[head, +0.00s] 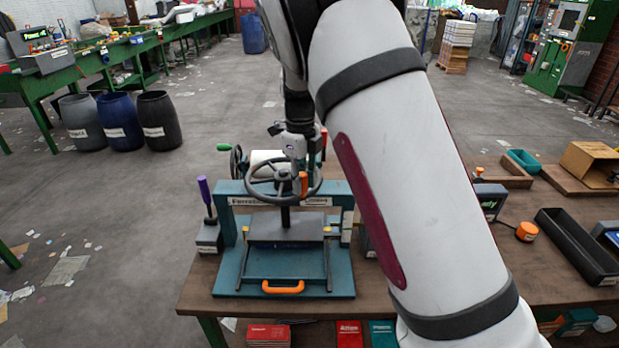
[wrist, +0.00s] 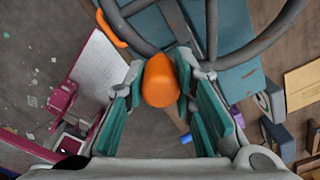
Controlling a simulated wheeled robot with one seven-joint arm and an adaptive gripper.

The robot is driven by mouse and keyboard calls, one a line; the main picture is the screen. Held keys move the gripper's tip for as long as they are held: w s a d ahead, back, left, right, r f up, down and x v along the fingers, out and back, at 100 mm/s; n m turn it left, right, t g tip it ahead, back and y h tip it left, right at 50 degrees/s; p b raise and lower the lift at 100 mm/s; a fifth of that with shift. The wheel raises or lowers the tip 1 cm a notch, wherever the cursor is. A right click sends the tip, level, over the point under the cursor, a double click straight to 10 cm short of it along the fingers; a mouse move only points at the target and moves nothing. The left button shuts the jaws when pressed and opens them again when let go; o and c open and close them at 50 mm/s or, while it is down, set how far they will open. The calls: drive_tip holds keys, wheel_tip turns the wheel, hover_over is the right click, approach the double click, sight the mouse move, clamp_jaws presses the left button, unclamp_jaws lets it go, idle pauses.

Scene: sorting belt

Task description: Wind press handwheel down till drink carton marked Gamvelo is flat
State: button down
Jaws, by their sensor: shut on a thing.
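The teal press (head: 225,240) stands on the brown bench, its dark handwheel (head: 258,190) on top of a screw. A grey plate (head: 285,229) sits under the screw, low over the press bed. The wheel carries an upright orange knob (head: 304,184). My gripper (head: 299,165) reaches down to the wheel's rim. In the wrist view my gripper (wrist: 160,85) has its teal-padded fingers closed on both sides of the orange knob (wrist: 160,78), with the wheel's rim (wrist: 262,42) beyond. I cannot make out a carton marked Gamvelo; the plate and press parts may hide it.
An orange handle (head: 282,287) is at the press's front. A purple-handled lever (head: 205,199) stands left of it. My arm covers the bench right of the press. A black tray (head: 577,250) and wooden boxes (head: 592,163) lie farther right. Floor at left is open, with scraps.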

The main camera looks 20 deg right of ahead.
drive_tip(key=shift+s+a+m+p, duration=0.25)
drive_tip(key=shift+a+m+p, duration=0.05)
drive_tip(key=shift+a+m, duration=0.8)
drive_tip(key=shift+a, duration=0.1)
drive_tip(key=c, duration=1.3)
unclamp_jaws()
drive_tip(key=shift+r, duration=0.2)
wheel_tip(320, 180, up, 12)
drive_tip(key=shift+f, duration=0.2)
